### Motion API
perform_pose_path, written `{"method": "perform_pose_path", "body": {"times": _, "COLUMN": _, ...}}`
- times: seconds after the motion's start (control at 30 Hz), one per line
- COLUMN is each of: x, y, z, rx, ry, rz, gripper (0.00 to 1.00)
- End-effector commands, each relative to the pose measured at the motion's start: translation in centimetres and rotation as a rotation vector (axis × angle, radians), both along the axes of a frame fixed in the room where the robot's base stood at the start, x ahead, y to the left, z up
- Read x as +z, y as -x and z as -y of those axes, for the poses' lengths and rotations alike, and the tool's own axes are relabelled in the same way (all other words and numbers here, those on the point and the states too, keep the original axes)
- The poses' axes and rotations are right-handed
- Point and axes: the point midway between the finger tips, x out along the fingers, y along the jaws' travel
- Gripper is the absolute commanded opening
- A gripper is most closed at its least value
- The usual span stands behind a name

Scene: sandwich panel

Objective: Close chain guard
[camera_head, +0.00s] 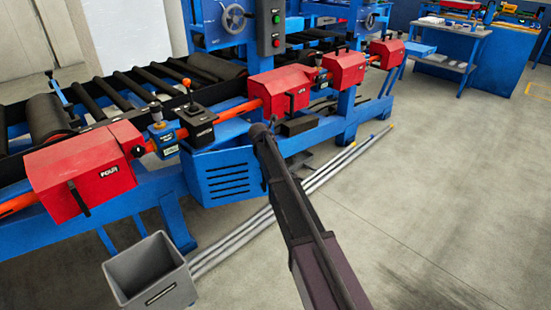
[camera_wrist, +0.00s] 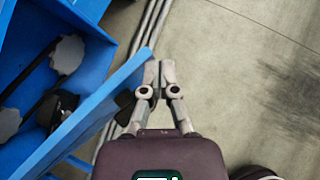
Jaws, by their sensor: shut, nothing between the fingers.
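The chain guard (camera_head: 222,180) is a blue panel with dark slots, low on the machine's front. In the wrist view the guard (camera_wrist: 102,98) stands swung out from the blue frame, with a gap behind it. Grey toothed sprockets (camera_wrist: 67,54) show inside the gap. My gripper (camera_wrist: 159,75) is shut and empty, just right of the guard's outer end. The left finger is very close to the guard; I cannot tell if they touch. In the head view my gripper (camera_head: 262,133) is by the guard's right end, its fingertips hard to make out.
Red boxes (camera_head: 80,170) sit along an orange rail above the guard. A grey bin (camera_head: 150,272) stands on the floor at lower left. Grey pipes (camera_head: 235,238) lie along the machine's base. The concrete floor at right is clear. A blue workbench (camera_head: 455,55) stands at the back.

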Motion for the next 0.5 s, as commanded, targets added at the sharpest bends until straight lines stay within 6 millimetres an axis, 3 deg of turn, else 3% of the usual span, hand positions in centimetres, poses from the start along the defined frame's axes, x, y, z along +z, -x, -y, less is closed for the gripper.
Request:
{"method": "perform_pose_path", "body": {"times": 0.03, "x": 0.0, "y": -2.4, "z": -0.6, "rx": 0.001, "ry": 0.0, "rz": 0.0, "gripper": 0.0}}
{"method": "perform_pose_path", "body": {"times": 0.2, "x": 0.0, "y": -7.0, "z": -2.3, "rx": 0.003, "ry": 0.0, "rz": 0.0, "gripper": 0.0}}
{"method": "perform_pose_path", "body": {"times": 0.5, "x": 0.0, "y": -12.3, "z": -5.3, "rx": 0.005, "ry": 0.0, "rz": -0.001, "gripper": 0.0}}
